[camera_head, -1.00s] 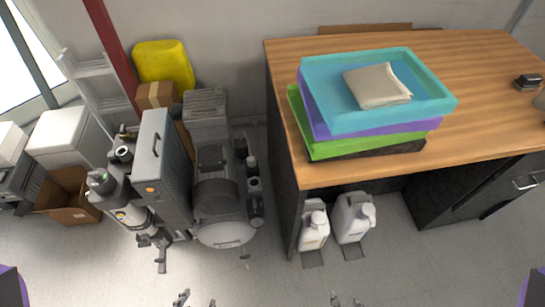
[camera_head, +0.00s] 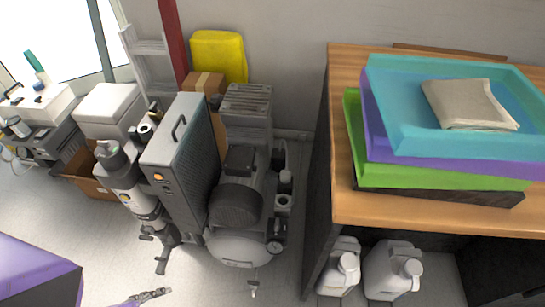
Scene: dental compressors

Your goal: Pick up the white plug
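I cannot make out a white plug in this view. The grey compressor (camera_head: 237,205) stands on the floor left of the wooden desk, with a tall grey cabinet unit (camera_head: 182,150) beside it. A small light fitting (camera_head: 254,286) shows just below the compressor's tank; I cannot tell what it is. Part of my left gripper (camera_head: 148,297) shows at the bottom edge, low and left of the compressor, apart from it. Its fingers are mostly cut off, so its opening is unclear. My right gripper is out of view.
The wooden desk (camera_head: 345,205) holds stacked trays, the top one teal (camera_head: 400,125) with a folded cloth. Two white jugs (camera_head: 392,272) stand under it. A cardboard box (camera_head: 88,172) and a yellow container (camera_head: 218,55) are at left.

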